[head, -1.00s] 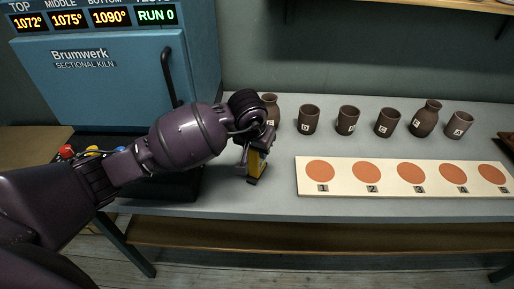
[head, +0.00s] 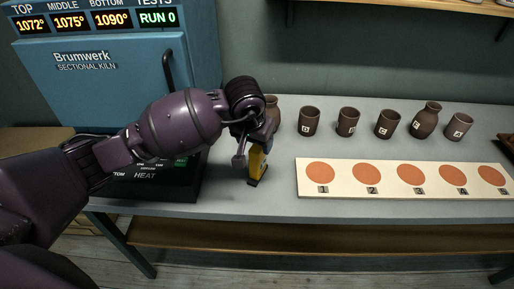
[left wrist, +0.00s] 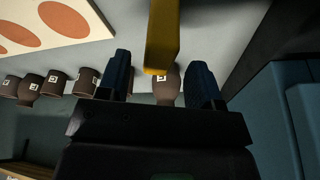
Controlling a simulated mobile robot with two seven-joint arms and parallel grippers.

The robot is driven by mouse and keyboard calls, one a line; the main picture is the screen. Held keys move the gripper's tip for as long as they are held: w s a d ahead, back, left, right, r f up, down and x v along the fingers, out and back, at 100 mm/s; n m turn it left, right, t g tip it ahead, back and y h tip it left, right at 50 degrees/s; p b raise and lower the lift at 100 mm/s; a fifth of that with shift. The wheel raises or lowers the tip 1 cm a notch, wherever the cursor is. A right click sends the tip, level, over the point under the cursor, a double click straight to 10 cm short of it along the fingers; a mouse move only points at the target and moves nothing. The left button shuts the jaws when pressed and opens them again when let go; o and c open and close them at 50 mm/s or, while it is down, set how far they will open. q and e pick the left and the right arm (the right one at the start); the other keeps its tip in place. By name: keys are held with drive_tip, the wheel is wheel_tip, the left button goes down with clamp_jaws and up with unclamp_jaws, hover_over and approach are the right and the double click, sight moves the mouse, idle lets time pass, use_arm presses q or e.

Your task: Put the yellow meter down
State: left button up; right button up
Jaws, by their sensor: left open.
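The yellow meter (head: 256,164) is a yellow and dark block standing on the grey table, left of the white board. In the left wrist view the yellow meter (left wrist: 162,38) reaches down from the top edge between the finger lines. My left gripper (head: 243,158) is beside and just above the meter, its fingers spread. In the left wrist view the left gripper (left wrist: 160,84) has its two dark fingers wide apart, with gaps on both sides of the meter. My right gripper is not in view.
The white board (head: 400,192) with numbered orange discs lies to the right. Several brown lettered pots, one being a cup (head: 309,121), stand behind it. The blue kiln (head: 105,85) and its dark control box (head: 180,185) are at left.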

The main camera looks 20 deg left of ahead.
use_arm(q)
drive_tip(key=v, duration=0.7)
drive_tip(key=shift+r, duration=0.4)
drive_tip(key=shift+s, duration=0.1)
